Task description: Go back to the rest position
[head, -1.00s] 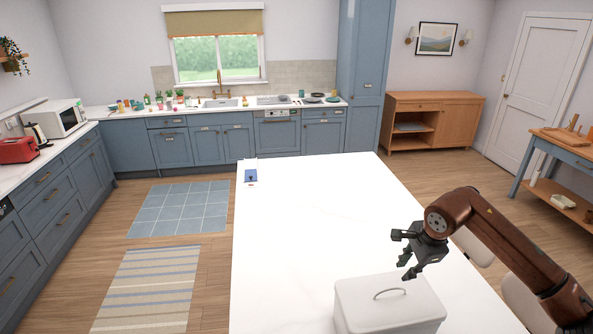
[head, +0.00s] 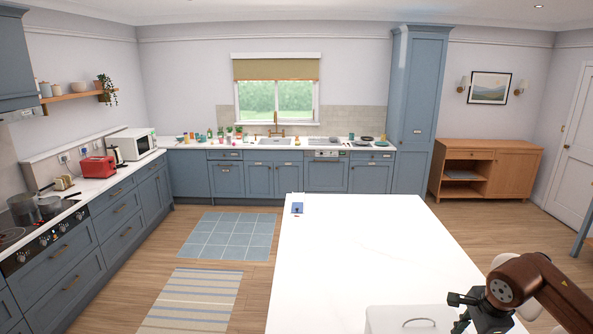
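My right gripper (head: 473,314) is low at the right in the head view, on a brown arm that comes in from the right edge. It is beside and partly over a white lidded box (head: 392,318) with a metal handle on the white island top (head: 375,245). The fingers are small and cut by the lower frame edge, so I cannot tell whether they are open or shut. My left gripper is out of view.
A small blue-and-white item (head: 297,208) lies at the island's far left corner. Most of the island top is clear. Wooden floor with a blue rug (head: 230,236) and a striped rug (head: 190,300) lies to the left. Blue counters (head: 228,180) line the walls.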

